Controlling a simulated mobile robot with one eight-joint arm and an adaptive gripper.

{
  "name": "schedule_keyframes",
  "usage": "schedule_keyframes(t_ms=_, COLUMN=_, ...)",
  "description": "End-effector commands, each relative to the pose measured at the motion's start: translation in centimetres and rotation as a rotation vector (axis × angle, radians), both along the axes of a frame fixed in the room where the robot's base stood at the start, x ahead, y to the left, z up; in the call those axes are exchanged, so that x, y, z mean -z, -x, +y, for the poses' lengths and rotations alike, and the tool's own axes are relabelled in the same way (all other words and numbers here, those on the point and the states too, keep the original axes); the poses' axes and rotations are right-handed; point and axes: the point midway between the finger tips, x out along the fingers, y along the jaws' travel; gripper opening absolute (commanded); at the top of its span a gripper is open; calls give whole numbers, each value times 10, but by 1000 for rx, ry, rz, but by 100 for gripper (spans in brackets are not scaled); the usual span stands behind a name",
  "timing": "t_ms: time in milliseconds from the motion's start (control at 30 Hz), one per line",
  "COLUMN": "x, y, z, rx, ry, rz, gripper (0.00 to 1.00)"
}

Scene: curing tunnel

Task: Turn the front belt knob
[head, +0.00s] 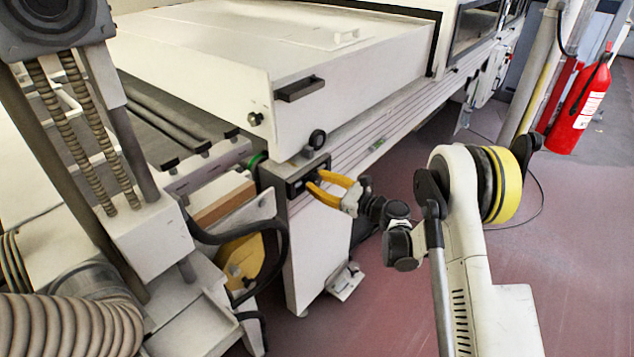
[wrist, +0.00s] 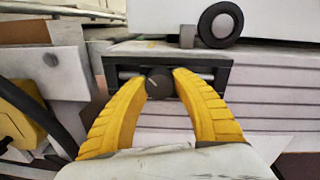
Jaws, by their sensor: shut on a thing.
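The front belt knob (wrist: 159,83) is a small dark round knob with a light pointer line, set in a black-framed recessed panel (wrist: 221,68). In the wrist view the yellow fingers of my gripper (wrist: 160,84) are shut on it, one fingertip at each side. The pointer line slants toward the upper left. In the head view my gripper (head: 308,182) reaches from the right into the dark panel (head: 294,187) at the end of the white machine. The knob itself is hidden there by the fingers and the panel frame.
A larger black round knob (wrist: 220,25) sits on the white housing just above the panel; it also shows in the head view (head: 317,138). A black handle (head: 300,88) sticks out of the housing. A black hose (head: 270,228) hangs left of the panel. Red floor (head: 400,300) lies open to the right.

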Motion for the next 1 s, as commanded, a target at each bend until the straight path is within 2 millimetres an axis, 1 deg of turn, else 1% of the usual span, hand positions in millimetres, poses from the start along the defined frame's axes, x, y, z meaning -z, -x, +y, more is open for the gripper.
schedule_keyframes(t_ms=600, x=-1, y=-1, z=-1, rx=2, ry=281, rz=-358, gripper=2)
schedule_keyframes(t_ms=800, x=-1, y=-1, z=-1, rx=3, ry=338, rz=-431, gripper=1)
schedule_keyframes(t_ms=1000, x=-1, y=-1, z=-1, rx=3, ry=366, rz=-468, gripper=1)
